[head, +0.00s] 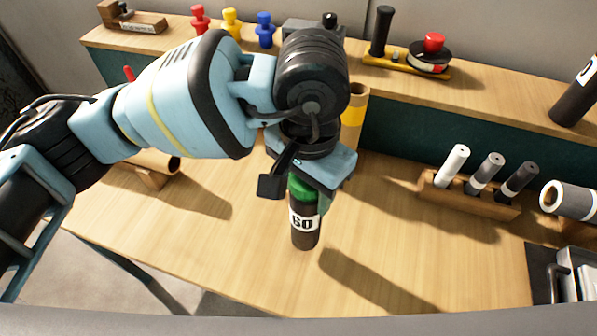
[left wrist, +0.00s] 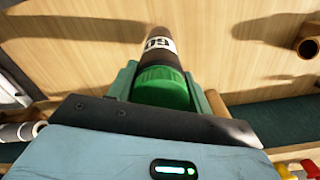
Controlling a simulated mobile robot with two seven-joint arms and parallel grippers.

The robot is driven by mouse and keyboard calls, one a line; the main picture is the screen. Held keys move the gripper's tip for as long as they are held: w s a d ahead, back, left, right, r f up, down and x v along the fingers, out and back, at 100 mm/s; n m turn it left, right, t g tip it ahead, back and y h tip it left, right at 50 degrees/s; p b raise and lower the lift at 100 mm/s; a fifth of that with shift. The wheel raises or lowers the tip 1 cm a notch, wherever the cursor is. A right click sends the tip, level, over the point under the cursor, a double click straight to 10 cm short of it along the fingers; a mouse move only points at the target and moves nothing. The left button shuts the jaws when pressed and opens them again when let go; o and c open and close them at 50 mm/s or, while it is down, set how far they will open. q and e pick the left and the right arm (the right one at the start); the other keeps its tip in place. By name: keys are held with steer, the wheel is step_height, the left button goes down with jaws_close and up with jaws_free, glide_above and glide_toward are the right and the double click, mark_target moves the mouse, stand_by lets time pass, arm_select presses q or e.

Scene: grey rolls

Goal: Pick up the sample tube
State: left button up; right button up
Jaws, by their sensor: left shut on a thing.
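The sample tube (head: 305,232) is dark brown with a green cap and a white label reading 60. It is upright below my left gripper (head: 303,183). The left wrist view also shows the tube (left wrist: 158,43), its green cap between the fingers of my left gripper (left wrist: 163,88). The left gripper is shut on the cap end. The head view shows a gap between the tube's foot and the dark shadow, but I cannot tell surely whether the foot touches the table. My right gripper is not in view.
A wooden rack (head: 468,200) with white, grey and black rolls stands on the table (head: 240,265) at right. A raised shelf (head: 480,92) at the back carries coloured pegs and a red-knobbed stand (head: 430,52). The table front around the tube is clear.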

arm_select(q)
steer(key=s+d+r+b, duration=0.1)
steer(key=s+d, duration=0.3)
steer(key=s, duration=0.7)
steer(key=shift+s, duration=0.15)
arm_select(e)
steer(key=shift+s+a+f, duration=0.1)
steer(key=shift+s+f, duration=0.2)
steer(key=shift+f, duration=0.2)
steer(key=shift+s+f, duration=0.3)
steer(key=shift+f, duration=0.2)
